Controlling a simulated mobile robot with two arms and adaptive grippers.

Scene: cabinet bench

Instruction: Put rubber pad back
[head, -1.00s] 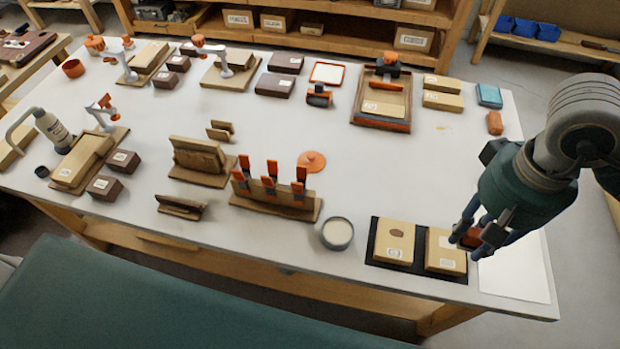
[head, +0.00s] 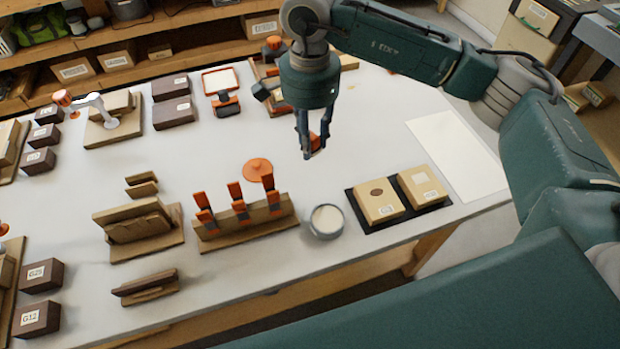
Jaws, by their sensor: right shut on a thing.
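My right gripper (head: 311,148) points down above the white table, behind and left of the black mat. It is shut on a small orange-red piece (head: 315,140), mostly hidden by the fingers; I cannot tell for certain that this is the rubber pad. The black mat (head: 362,222) lies near the front edge, with two tan boxes on it: the left box (head: 377,202) has a dark oval mark, and the right box (head: 421,187) has a white label. My left gripper is not in view.
A round tin (head: 326,221) stands left of the mat. A rack with orange-handled clamps (head: 246,225), an orange disc (head: 257,169) and a wooden holder (head: 138,230) stand further left. A white sheet (head: 455,150) lies at right. The table between gripper and mat is clear.

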